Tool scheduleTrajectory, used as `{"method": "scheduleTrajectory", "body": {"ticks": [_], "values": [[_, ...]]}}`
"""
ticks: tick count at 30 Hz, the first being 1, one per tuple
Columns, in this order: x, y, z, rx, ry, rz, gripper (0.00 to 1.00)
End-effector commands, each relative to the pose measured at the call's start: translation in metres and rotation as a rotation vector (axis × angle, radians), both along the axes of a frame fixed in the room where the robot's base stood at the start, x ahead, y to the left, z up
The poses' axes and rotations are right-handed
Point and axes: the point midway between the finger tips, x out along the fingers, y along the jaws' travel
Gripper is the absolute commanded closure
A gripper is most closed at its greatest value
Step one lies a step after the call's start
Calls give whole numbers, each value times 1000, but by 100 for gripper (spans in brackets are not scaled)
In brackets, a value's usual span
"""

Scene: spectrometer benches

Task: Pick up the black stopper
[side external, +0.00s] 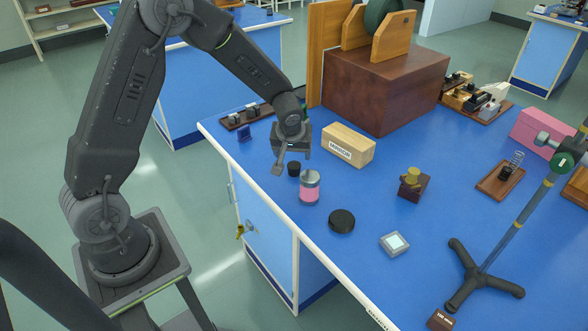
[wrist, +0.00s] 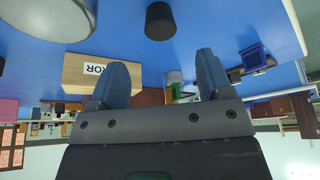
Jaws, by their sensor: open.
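The black stopper (side external: 294,168) is a small dark cylinder standing on the blue bench top near its front edge. It also shows in the wrist view (wrist: 160,21), at the top middle, ahead of the gap between the fingers. My gripper (side external: 290,161) is open, just above and beside the stopper in the side view.
A wooden MIRROR block (side external: 348,146) lies behind the stopper. A flat black disc (side external: 341,221) and a small square device (side external: 394,243) lie to the right. A tripod stand (side external: 480,270) is farther right. A small blue item (side external: 244,133) is left of my gripper.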

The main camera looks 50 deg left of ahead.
Motion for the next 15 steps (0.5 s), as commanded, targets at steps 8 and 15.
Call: {"method": "scheduleTrajectory", "body": {"ticks": [8, 15], "values": [[8, 9, -29, -1, 0, 1, 28], [14, 15, -56, -1, 3, -1, 28]]}}
